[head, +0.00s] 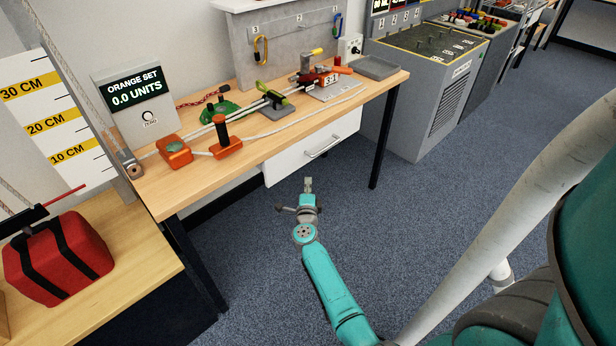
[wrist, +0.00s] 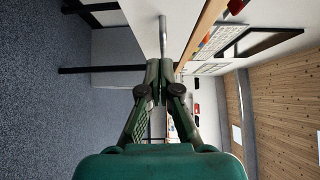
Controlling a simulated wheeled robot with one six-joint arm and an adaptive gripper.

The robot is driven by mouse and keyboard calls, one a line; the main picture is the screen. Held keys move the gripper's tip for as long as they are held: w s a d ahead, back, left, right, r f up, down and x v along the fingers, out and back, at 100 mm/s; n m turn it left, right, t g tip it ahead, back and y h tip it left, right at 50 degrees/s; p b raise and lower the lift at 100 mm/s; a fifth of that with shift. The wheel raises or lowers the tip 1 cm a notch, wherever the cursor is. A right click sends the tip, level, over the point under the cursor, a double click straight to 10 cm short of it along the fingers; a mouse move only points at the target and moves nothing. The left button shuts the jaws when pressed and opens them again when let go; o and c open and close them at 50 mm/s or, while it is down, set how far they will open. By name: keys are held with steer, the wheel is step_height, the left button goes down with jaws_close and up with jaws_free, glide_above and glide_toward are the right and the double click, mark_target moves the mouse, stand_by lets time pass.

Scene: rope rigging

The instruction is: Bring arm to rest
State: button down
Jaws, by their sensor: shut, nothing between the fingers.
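My teal arm (head: 330,285) reaches up from the bottom of the head view, over the floor in front of the workbench. My gripper (head: 308,185) is at its end, below the bench's front edge and apart from it. In the wrist view my gripper (wrist: 158,66) has its fingers together with nothing held. The white drawer (head: 312,147) under the bench lies beyond the fingertips. Its grey handle (wrist: 162,36) shows just past them in the wrist view. Whether the fingers touch the handle there is hard to tell, but the head view shows a gap.
The wooden workbench (head: 290,137) carries a rope rig with orange blocks (head: 174,151), a green cleat (head: 216,112) and a red device (head: 318,77). A red bag (head: 60,258) sits on a lower bench at left. A grey cabinet (head: 410,110) stands at right. Blue carpet (head: 420,220) is clear around my arm.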

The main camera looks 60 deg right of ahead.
steer(key=shift+s+a, duration=0.3)
steer(key=shift+a, duration=0.2)
steer(key=s+a+n+t+y, duration=0.2)
steer(key=s+a+n, duration=0.25)
steer(key=a, duration=0.45)
steer(key=s+a+f+n+t+y, duration=0.1)
steer(key=s+a+n+t+y, duration=0.1)
steer(key=s+a+n, duration=0.5)
steer(key=s+a+n+t+y, duration=0.2)
steer(key=s+a, duration=0.2)
steer(key=a, duration=0.7)
steer(key=s+a+r+n+y, duration=0.4)
steer(key=s+a+r+n, duration=0.3)
steer(key=s, duration=0.3)
steer(key=s+a+r+n+y, duration=0.5)
steer(key=s+a+r+n, duration=0.2)
steer(key=s+a+n, duration=0.2)
steer(key=s+a, duration=0.1)
steer(key=s, duration=0.1)
steer(key=shift+s+r, duration=0.2)
steer(key=shift+s, duration=0.1)
